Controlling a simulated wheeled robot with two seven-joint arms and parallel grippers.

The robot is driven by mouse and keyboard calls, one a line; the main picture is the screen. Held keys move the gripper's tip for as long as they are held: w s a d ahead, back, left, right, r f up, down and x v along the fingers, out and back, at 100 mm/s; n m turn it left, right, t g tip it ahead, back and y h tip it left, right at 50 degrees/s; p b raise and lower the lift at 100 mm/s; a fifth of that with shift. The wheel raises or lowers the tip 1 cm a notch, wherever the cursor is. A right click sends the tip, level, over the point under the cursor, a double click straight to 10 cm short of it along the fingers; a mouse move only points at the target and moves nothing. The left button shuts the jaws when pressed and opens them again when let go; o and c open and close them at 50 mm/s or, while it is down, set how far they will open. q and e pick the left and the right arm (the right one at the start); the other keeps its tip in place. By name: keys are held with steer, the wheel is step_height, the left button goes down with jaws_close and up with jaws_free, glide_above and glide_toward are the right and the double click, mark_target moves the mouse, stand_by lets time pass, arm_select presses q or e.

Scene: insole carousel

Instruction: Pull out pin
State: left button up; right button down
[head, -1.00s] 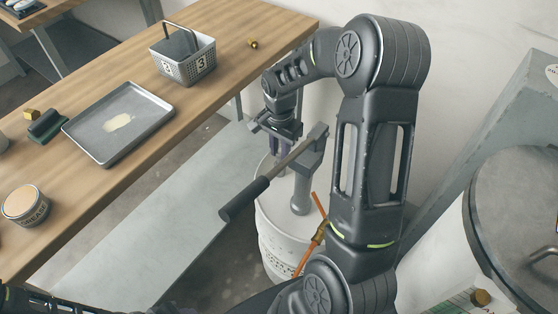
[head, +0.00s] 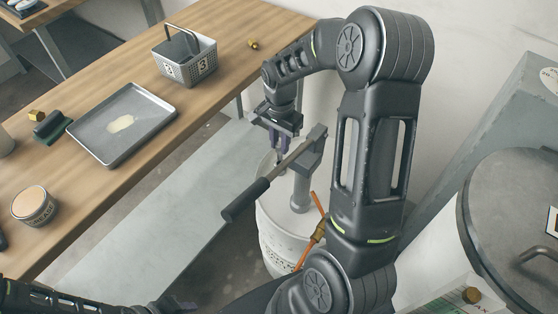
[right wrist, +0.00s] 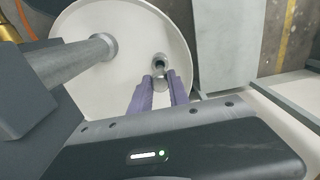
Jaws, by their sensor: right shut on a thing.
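My right gripper (head: 277,148) points down beside the head of a grey pump with a long lever (head: 282,165) that ends in a black grip. In the right wrist view its purple fingers (right wrist: 160,90) are close together on a small grey piece, which seems to be the pin (right wrist: 160,84). It lies in line with a dark round hole (right wrist: 159,61) in the white drum's lid. I cannot tell whether the pin is clear of its seat. In the head view the pin is not distinguishable. My left gripper (head: 172,305) is at the bottom edge, mostly unclear.
The white drum (head: 275,235) stands on the floor under the pump. A wooden table (head: 110,70) at left holds a metal tray (head: 165,115), a basket (head: 190,72) and a grease tin (head: 35,205). A lidded drum (head: 520,210) stands at right, and a wall is behind.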

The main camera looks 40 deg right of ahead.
mark_target(279, 144)
stand_by(0.4)
steer(key=shift+r+p, duration=2.65)
steer(key=shift+r, duration=0.85)
